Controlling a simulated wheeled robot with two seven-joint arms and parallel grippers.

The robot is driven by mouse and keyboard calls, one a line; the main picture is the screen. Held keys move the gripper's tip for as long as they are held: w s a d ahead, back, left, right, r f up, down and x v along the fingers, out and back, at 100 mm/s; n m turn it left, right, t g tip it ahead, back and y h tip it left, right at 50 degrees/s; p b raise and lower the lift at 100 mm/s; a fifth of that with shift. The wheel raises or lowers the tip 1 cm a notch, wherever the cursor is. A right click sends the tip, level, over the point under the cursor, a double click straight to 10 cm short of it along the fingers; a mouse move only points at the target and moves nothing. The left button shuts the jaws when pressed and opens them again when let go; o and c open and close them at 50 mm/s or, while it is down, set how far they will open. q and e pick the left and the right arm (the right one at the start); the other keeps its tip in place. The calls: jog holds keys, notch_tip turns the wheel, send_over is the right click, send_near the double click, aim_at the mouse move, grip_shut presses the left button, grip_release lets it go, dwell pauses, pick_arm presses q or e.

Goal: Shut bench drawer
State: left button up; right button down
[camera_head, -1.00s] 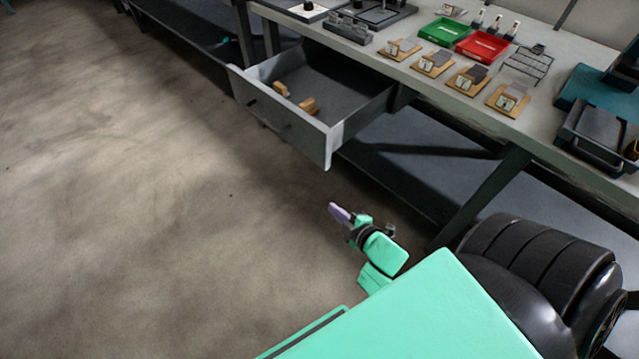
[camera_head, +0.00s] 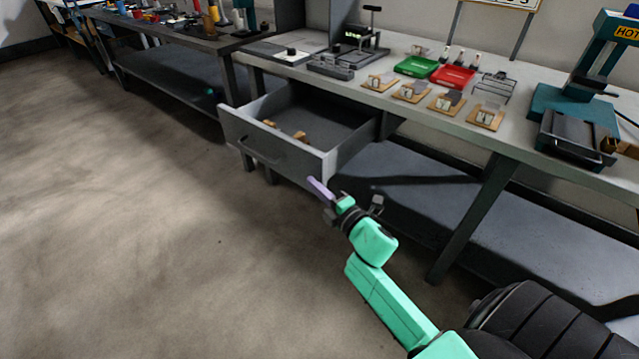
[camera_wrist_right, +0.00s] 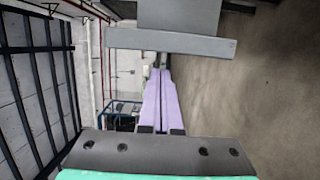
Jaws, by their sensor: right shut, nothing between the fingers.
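The bench drawer (camera_head: 275,148) is pulled out from under the workbench (camera_head: 440,115), in the middle of the head view. It is grey, with a dark bar handle (camera_head: 260,152) on its front and a few wooden pieces (camera_head: 285,130) inside. My right gripper (camera_head: 318,187) is shut and empty, its lilac fingers just in front of and below the drawer's right front corner; I cannot tell whether they touch it. In the right wrist view the shut fingers (camera_wrist_right: 160,100) point toward a grey panel edge (camera_wrist_right: 170,42), likely the drawer. My left gripper is not in view.
The benchtop holds green (camera_head: 417,66) and red (camera_head: 453,76) trays, several wooden boards and a teal press (camera_head: 590,80). A bench leg (camera_head: 470,220) and lower shelf (camera_head: 420,190) stand right of the gripper. The floor (camera_head: 130,220) in front of the drawer is clear.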

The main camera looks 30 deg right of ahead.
jog(key=shift+w+d, duration=0.25)
jog(key=shift+d, duration=0.4)
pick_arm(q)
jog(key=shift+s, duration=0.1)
pick_arm(e)
jog(key=shift+d, duration=0.15)
